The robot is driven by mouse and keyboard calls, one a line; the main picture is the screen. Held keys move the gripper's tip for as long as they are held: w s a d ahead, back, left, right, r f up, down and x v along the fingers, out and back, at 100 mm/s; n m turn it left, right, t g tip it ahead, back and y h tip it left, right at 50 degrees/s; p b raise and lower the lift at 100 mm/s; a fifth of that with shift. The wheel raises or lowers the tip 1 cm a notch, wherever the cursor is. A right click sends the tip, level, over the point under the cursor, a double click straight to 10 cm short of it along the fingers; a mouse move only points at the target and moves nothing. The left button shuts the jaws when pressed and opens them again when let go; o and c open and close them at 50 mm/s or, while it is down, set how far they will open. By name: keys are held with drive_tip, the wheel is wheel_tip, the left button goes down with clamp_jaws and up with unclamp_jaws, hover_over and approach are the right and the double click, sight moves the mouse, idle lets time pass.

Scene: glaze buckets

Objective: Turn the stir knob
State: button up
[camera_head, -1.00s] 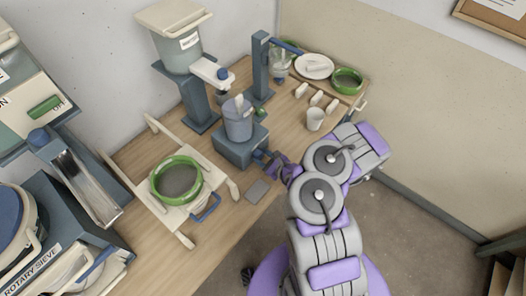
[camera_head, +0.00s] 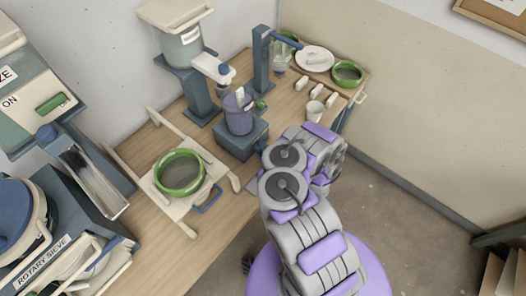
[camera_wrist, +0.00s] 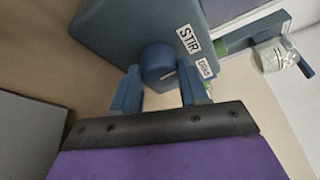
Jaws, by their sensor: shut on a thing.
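The stir knob (camera_wrist: 157,62) is a round dark blue knob with a pale pointer line. It sits on the blue stirrer base (camera_wrist: 115,35), beside a white STIR label (camera_wrist: 188,39). My gripper (camera_wrist: 161,72) has one blue finger on each side of the knob and is shut on it. In the head view the stirrer base (camera_head: 234,146) stands at the table's front edge and carries a clear vessel with purple contents (camera_head: 239,118). My arm hides most of the knob and fingers there.
A dispenser (camera_head: 184,48) and a blue stand (camera_head: 262,62) rise behind the stirrer.

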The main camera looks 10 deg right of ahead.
drive_tip(key=shift+a+f+n+t+b, duration=0.15)
drive_tip(key=shift+n+t+b, duration=0.3)
drive_tip(key=shift+n, duration=0.65)
drive_tip(key=o, duration=1.1)
drive_tip(key=shift+c, duration=0.2)
